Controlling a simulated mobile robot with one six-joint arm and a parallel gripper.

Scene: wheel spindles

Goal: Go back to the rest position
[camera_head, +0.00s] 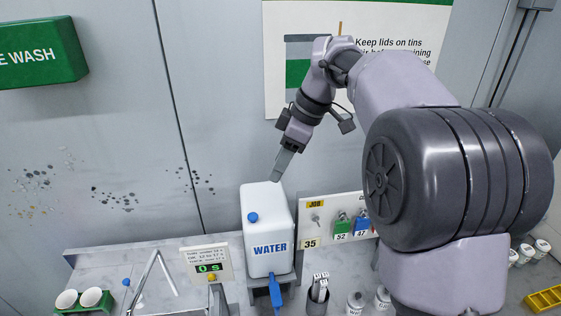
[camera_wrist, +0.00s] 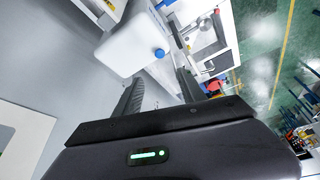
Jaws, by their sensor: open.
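My gripper (camera_head: 281,168) hangs in the air just above the back right of the white water container, with its fingers pointing down. In the wrist view its two fingers (camera_wrist: 160,85) stand apart with nothing between them. My arm reaches in from the right and bends over at the top. The water container (camera_head: 268,232) is white with a blue cap and a blue tap, and stands upright on a stand at the back of the bench. It also shows in the wrist view (camera_wrist: 125,45), beyond the fingers.
The bench (camera_head: 110,265) carries a timer sign (camera_head: 207,261), a green holder with two white cups (camera_head: 90,297), a dark pot of sticks (camera_head: 318,292), small jars (camera_head: 355,301) and a yellow tray (camera_head: 545,298). A padlock board (camera_head: 330,214) stands right of the container. A wall poster hangs behind my arm.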

